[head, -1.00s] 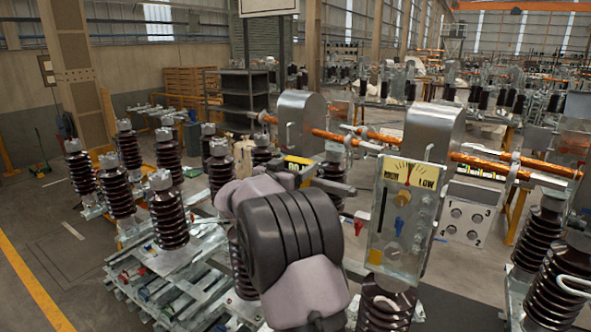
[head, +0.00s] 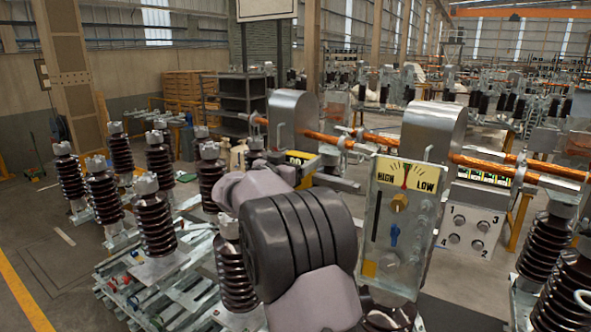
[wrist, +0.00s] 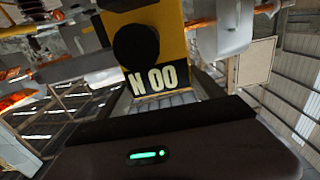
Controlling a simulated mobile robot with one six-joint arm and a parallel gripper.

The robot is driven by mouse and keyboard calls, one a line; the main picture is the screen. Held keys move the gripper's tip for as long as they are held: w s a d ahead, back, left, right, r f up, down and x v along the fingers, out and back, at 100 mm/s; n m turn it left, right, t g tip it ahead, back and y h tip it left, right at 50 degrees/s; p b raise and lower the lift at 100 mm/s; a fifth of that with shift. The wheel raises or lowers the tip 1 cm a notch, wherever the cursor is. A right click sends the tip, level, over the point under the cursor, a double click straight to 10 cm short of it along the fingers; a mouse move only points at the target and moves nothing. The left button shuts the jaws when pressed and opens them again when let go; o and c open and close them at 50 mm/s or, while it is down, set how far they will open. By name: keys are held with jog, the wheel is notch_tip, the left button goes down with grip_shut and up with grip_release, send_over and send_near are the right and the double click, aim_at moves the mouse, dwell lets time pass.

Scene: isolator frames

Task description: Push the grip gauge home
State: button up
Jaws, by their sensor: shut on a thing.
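The grip gauge (head: 298,157) is a yellow body with a black reading strip. In the head view it is mostly behind my arm, between two metal hoods on an orange bar. In the wrist view the gauge (wrist: 158,40) shows a black round part and white characters that look like "N 00". My gripper (wrist: 165,103) is shut on the gauge; its dark body fills the bottom of the wrist view.
A panel (head: 400,222) with a HIGH/LOW dial stands close to the right of my arm. The left hood (head: 292,118) and right hood (head: 430,130) stand on the orange bar (head: 475,163). Brown ribbed insulators (head: 155,220) crowd the left; floor is open at far left.

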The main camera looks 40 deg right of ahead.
aim_at(316, 182)
jog(key=s+b, duration=0.1)
jog(key=s+d+b, duration=0.1)
jog(key=s+b, duration=0.1)
jog(key=b, duration=0.1)
jog(key=shift+s+d+f, duration=0.15)
jog(key=shift+s+d, duration=0.1)
jog(key=shift+s+d+r+b, duration=0.15)
jog(key=shift+s+r+b, duration=0.1)
jog(key=shift+s+b, duration=0.25)
jog(key=shift+f+b, duration=0.15)
jog(key=shift+b, duration=0.35)
jog(key=shift+b, duration=0.75)
jog(key=shift+b, duration=0.9)
